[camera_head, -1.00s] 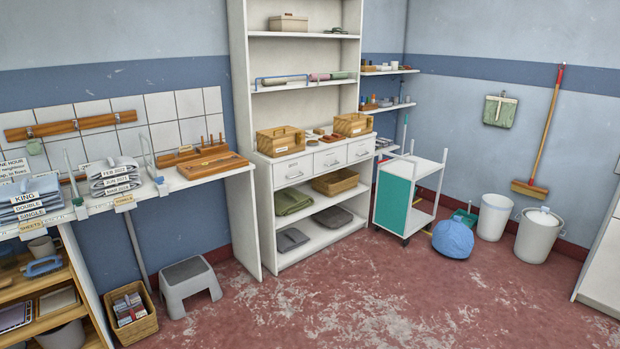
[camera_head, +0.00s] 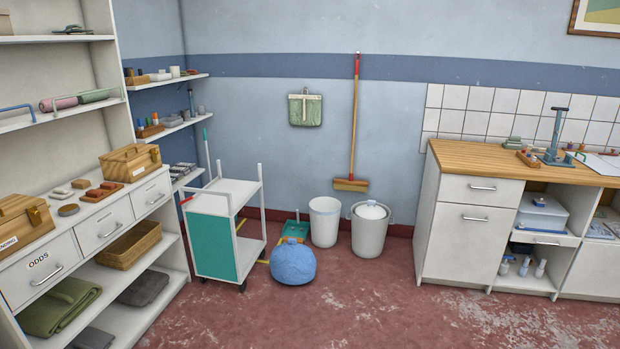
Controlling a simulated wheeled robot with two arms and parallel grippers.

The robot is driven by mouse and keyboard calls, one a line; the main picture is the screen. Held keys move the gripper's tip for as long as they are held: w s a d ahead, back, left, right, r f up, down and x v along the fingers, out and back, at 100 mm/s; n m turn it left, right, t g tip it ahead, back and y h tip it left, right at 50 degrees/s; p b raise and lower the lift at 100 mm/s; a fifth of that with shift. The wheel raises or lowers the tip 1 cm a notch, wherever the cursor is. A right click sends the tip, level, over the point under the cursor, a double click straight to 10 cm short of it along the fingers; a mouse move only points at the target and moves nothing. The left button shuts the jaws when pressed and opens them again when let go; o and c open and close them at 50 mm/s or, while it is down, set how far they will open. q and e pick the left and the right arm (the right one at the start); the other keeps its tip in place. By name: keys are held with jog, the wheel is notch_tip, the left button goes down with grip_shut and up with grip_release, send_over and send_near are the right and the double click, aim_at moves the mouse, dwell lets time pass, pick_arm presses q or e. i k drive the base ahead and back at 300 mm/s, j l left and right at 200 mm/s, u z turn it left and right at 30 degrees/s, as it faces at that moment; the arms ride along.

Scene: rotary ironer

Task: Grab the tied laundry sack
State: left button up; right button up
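The tied laundry sack (camera_head: 293,263) is a round blue bundle with a small gathered knot on top. It sits on the red floor near the middle of the head view. It stands in front of a green dustpan and to the right of a wheeled cart. Neither of my grippers shows in the view.
The white and green cart (camera_head: 226,231) stands close on the sack's left. A white bin (camera_head: 324,222) and a lidded bucket (camera_head: 370,231) stand behind it to the right. A cabinet (camera_head: 466,229) is at right, shelves (camera_head: 120,222) at left. The floor (camera_head: 345,305) in front is clear.

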aim_at(292, 262)
jog(key=i+l, duration=0.15)
jog(key=i, duration=0.8)
jog(key=i+l, duration=0.15)
jog(key=i, duration=0.75)
jog(key=i+u, duration=0.2)
jog(key=i, duration=0.5)
jog(key=i+u, duration=0.2)
jog(key=i, duration=0.5)
jog(key=i+l+u, duration=0.2)
jog(key=i, duration=0.45)
